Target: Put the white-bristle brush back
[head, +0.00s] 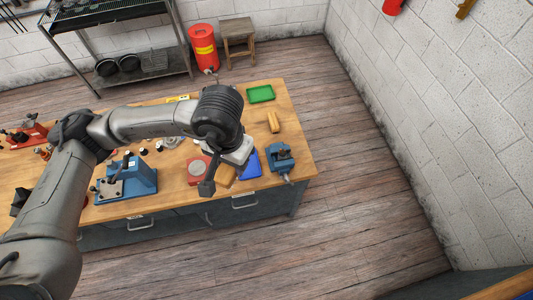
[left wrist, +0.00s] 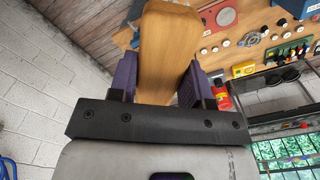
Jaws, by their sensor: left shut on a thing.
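My left gripper (left wrist: 157,88) is shut on a wooden brush (left wrist: 168,40), one purple-padded finger on each side of its tan wooden body. In the head view the gripper (head: 220,172) is over the front right part of the workbench, and the wooden brush (head: 227,176) shows partly behind it. Its bristles are hidden in both views, so I cannot tell their colour. A blue tray (head: 251,166) lies just right of the held brush. My right gripper is not in view.
A second wooden piece (head: 273,121) lies on the bench (head: 293,112), below a green tray (head: 260,93). A blue vise (head: 281,160) stands at the right edge. A red tray (head: 191,172) and a blue press (head: 141,177) are to the left.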

